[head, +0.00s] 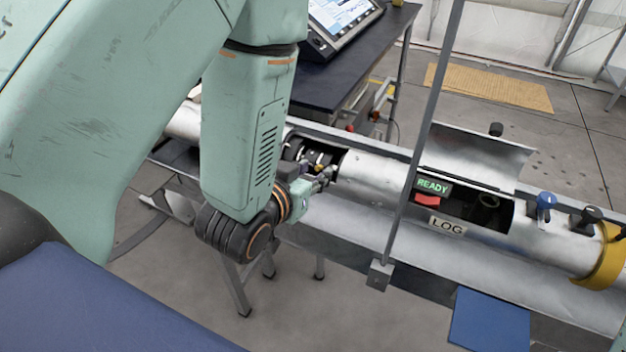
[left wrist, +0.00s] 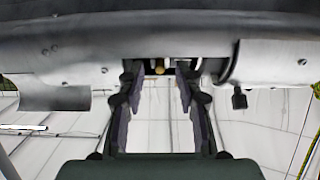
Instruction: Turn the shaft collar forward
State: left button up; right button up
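The shaft collar (head: 294,152) appears to be the dark ringed part inside an opening in the long silver tube (head: 370,181). My left gripper (head: 322,176) is at the near side of that opening, and its wrist partly hides it. In the left wrist view my left gripper (left wrist: 158,72) has its two fingers spread apart, reaching toward the opening. A small brass peg (left wrist: 159,67) shows in the gap between the fingertips, and no finger visibly touches it. The collar itself is mostly in shadow there. My right gripper is not in view.
A raised curved cover (head: 480,155) stands over a second opening with a green READY display (head: 433,186) and a LOG label (head: 447,226). A grey upright post (head: 425,130) crosses in front of the tube. A dark table (head: 340,75) with a tablet stands behind.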

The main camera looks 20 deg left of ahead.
pick_arm(q)
jog(key=shift+w+a+f, duration=0.1)
jog(key=shift+w+f, duration=0.05)
jog(key=shift+w, duration=0.2)
jog(key=shift+d, duration=0.2)
jog(key=shift+a, duration=0.15)
jog(key=c, duration=0.3)
grip_shut()
